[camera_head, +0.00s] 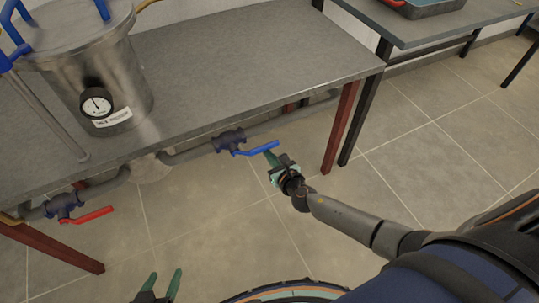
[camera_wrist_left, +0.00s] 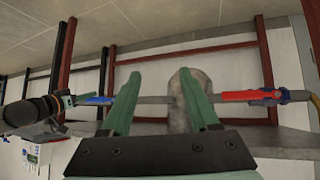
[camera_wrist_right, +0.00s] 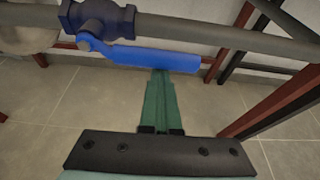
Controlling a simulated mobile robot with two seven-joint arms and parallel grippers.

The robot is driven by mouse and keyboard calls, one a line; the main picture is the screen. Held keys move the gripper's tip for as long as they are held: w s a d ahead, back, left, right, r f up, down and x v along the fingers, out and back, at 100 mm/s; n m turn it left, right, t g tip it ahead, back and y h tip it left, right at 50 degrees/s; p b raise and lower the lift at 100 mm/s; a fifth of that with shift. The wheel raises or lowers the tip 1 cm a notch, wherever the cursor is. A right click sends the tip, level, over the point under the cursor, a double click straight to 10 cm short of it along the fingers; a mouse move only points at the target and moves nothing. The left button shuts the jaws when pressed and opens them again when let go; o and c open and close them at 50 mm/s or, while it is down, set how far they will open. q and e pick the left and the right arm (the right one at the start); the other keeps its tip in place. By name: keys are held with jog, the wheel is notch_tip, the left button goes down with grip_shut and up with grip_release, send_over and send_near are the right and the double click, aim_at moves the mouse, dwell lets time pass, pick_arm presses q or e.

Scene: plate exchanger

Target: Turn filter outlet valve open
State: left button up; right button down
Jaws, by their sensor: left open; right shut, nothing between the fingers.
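A valve with a blue lever handle (camera_head: 256,148) sits on the grey pipe below the bench edge. The handle lies roughly along the pipe and fills the upper part of the right wrist view (camera_wrist_right: 150,58). My right gripper (camera_head: 271,154) is shut and empty. Its fingertips (camera_wrist_right: 160,73) are at the handle's lower edge near the free end; I cannot tell whether they touch. A second valve with a red lever handle (camera_head: 90,216) is at the left. My left gripper (camera_head: 160,283) is open and empty, low in the foreground, away from both valves.
A metal vessel with a gauge (camera_head: 97,104) stands on the grey bench (camera_head: 230,60). Red-brown bench legs (camera_head: 342,125) stand right of the blue handle. Another table (camera_head: 420,28) with a tray is at the upper right. The tiled floor between is clear.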

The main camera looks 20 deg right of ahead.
jog(key=shift+w+r, duration=0.2)
dwell(0.3)
